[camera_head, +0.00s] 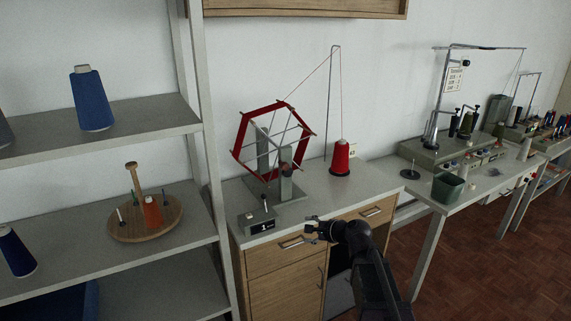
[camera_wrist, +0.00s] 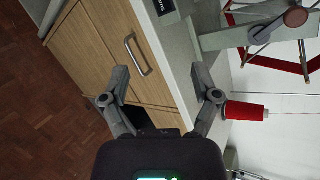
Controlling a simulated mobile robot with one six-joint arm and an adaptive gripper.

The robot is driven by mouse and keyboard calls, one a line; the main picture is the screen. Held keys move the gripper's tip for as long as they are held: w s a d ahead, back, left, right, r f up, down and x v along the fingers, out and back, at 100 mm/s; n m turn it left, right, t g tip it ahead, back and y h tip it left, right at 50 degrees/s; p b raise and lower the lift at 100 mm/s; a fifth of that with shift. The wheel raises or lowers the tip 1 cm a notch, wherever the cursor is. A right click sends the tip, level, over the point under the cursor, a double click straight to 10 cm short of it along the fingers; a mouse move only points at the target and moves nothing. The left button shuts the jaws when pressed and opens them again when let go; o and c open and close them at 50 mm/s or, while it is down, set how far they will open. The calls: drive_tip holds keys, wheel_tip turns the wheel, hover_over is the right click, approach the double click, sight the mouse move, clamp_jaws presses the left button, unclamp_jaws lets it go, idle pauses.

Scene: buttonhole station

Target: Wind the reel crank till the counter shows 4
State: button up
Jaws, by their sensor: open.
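The reel (camera_head: 240,135), a hexagonal frame wound with red thread, stands on a grey mount on the cabinet top. The counter (camera_head: 257,221) is a small dark box at the front left of the worktop. Its digit is too small to read surely, and the wrist view (camera_wrist: 165,8) cuts it off. My gripper (camera_head: 318,230) is open and empty at the worktop's front edge, right of the counter and apart from the crank.
A red thread cone (camera_head: 341,160) stands right of the reel, below a thin thread stand (camera_head: 332,95). A shelf unit (camera_head: 205,150) rises close on the left. The worktop (camera_head: 330,190) is clear in front of the cone. Drawer handles (camera_head: 293,243) protrude below the edge.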

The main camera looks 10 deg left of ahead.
sight(287, 167)
drive_tip(key=w+a+r+m+t+y+p, duration=0.1)
drive_tip(key=w+r+m+t, duration=0.5)
drive_tip(key=w+r+m, duration=0.4)
drive_tip(key=m, duration=0.4)
drive_tip(key=shift+w+a+r+t+p, duration=0.25)
drive_tip(key=shift+r+t+p, duration=0.15)
drive_tip(key=shift+w+a, duration=0.1)
drive_tip(key=shift+w, duration=0.05)
drive_tip(key=x, duration=1.3)
drive_tip(key=shift+w+a, duration=0.15)
drive_tip(key=shift+w, duration=0.05)
